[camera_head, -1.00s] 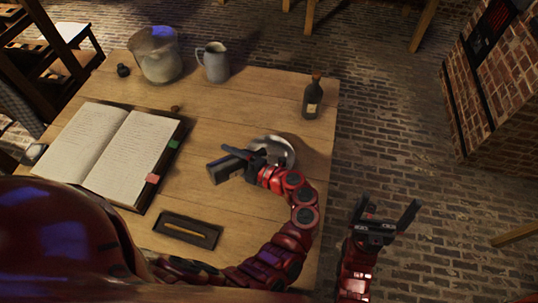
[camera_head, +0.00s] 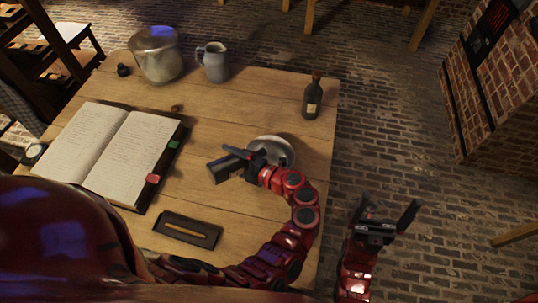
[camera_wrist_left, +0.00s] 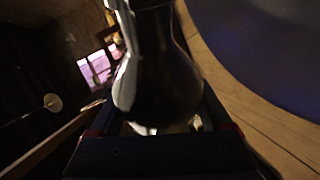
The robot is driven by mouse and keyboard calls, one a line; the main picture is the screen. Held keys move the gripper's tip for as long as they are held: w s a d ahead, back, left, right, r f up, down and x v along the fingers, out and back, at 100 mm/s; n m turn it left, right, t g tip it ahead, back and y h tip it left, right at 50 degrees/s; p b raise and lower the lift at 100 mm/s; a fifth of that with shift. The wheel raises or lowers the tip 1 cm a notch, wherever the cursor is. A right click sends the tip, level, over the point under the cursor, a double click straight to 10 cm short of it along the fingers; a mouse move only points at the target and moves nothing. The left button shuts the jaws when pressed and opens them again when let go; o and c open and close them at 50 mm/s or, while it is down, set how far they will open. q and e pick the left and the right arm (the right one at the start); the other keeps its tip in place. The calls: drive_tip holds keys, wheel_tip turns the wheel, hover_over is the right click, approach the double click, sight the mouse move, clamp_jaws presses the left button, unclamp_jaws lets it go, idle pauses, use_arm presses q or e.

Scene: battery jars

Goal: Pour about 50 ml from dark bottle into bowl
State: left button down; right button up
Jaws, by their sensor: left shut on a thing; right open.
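My left gripper (camera_head: 245,163) is low over the table, at the near left side of the bowl (camera_head: 281,144), and covers part of it. In the left wrist view the gripper is shut on a dark glossy bottle-shaped thing (camera_wrist_left: 157,80), with a narrow neck and a bulging body. In the head view the held thing is not clearly distinguishable from the dark gripper parts, and its mouth and any liquid cannot be made out. Another dark bottle (camera_head: 312,98), corked and labelled, stands upright at the right back. My right gripper (camera_head: 385,215) is open and empty, right of the table.
An open book (camera_head: 115,148) covers the table's left part. A dark tray (camera_head: 187,230) with a thin stick lies in front. The middle back is clear.

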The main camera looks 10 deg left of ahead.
use_arm(q)
drive_tip(key=shift+s+a+r+n+t+h+b, duration=0.1)
drive_tip(key=shift+n+t+h+b, duration=0.1)
drive_tip(key=shift+n+h, duration=0.3)
drive_tip(key=shift+s+a+n+t+h+b, duration=0.15)
drive_tip(key=shift+n+h, duration=0.15)
drive_tip(key=shift+n, duration=0.4)
drive_tip(key=shift+w+n, duration=0.15)
drive_tip(key=shift+n, duration=0.15)
drive_tip(key=shift+a+f+h+b, duration=0.1)
drive_tip(key=shift+f+h+b, duration=0.1)
drive_tip(key=shift+h+b, duration=0.1)
drive_tip(key=shift+s+f+n, duration=0.1)
drive_tip(key=shift+s+n, duration=0.1)
drive_tip(key=shift+n, duration=0.1)
idle(0.7)
